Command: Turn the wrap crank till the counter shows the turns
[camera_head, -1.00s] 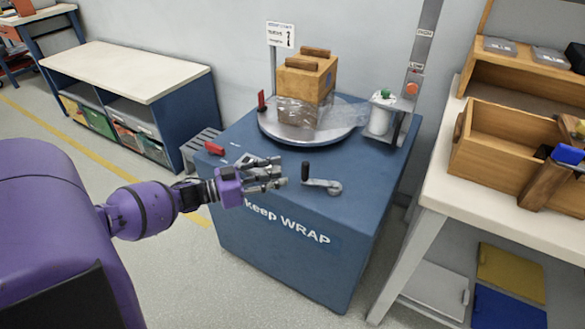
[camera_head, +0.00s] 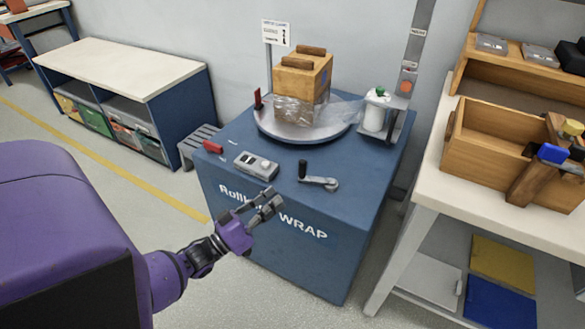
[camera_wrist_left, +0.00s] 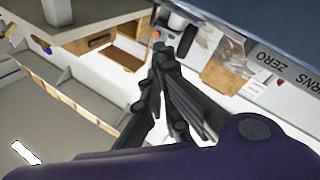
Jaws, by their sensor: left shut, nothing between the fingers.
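The wrap crank (camera_head: 322,182) lies on the front of the blue wrap machine's top (camera_head: 225,160), its black handle (camera_head: 302,168) upright at the arm's left end. A small grey box (camera_head: 256,165), likely the counter, sits left of the crank; its reading is too small to tell. A label with "TURNS" and "ZERO" (camera_wrist_left: 270,62) shows upside down in the left wrist view. My left gripper (camera_head: 271,203) is shut and empty, near the machine's front edge, left of and nearer than the crank, apart from it. Its dark fingers also show in the left wrist view (camera_wrist_left: 165,70).
A wooden crate (camera_head: 302,75) partly wrapped in clear film stands on the round turntable (camera_head: 275,130). A workbench (camera_head: 450,192) with a wooden box is at the right. Floor at the left is open.

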